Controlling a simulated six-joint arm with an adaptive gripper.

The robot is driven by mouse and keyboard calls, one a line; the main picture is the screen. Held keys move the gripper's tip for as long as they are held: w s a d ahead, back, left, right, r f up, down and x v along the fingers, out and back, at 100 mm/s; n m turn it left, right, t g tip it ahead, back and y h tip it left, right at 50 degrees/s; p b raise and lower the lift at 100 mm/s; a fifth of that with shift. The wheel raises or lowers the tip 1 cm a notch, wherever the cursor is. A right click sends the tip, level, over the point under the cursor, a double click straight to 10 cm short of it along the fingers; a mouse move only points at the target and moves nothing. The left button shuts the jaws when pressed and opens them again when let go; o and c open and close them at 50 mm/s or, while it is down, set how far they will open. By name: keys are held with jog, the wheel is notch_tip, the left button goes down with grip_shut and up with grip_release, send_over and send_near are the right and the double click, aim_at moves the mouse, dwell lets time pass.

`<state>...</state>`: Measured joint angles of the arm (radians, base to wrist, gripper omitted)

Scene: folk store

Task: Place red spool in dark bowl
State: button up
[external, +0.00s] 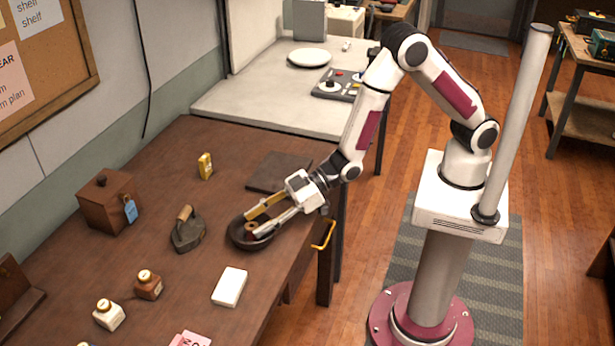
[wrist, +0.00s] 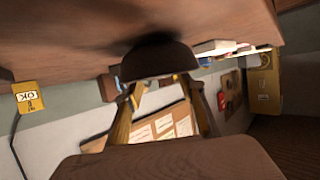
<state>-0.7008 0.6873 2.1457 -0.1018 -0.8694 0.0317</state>
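The dark bowl (external: 236,240) stands on the brown table near its right edge. A small reddish-brown round thing with a pale end, likely the red spool (external: 251,228), shows inside the bowl, partly hidden by my gripper. My gripper (external: 251,223) reaches down over the bowl from the right, its two fingers spread apart with the tips at or inside the rim. In the wrist view my gripper's fingers (wrist: 162,88) are apart, with the dark bowl (wrist: 160,62) beyond them. I see no spool between them there, and cannot tell if they touch it.
An iron (external: 187,230) stands left of the bowl, and a white box (external: 230,287) lies in front. A dark flat mat (external: 278,172) lies behind.

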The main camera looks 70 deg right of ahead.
jog(key=v, duration=1.1)
jog(key=shift+s+d, duration=0.3)
dwell(0.7)
jog(key=d+r+m+h, duration=0.25)
jog(key=d+r, duration=0.25)
jog(key=d, duration=0.6)
jog(key=d+r+m+h, duration=0.2)
jog(key=d+r+h, duration=0.25)
jog(key=d, duration=0.65)
jog(key=s+d+r+m+g+h, duration=0.1)
jog(key=s+d+r+m+g, duration=0.1)
jog(key=s+d, duration=0.5)
jog(key=s+d+r+m+g+h, duration=0.1)
jog(key=s+d+r+m, duration=0.1)
jog(key=s+d, duration=0.5)
jog(key=s+r, duration=0.1)
jog(key=s, duration=0.4)
jog(key=shift+d+g, duration=0.3)
jog(key=shift+g, duration=0.1)
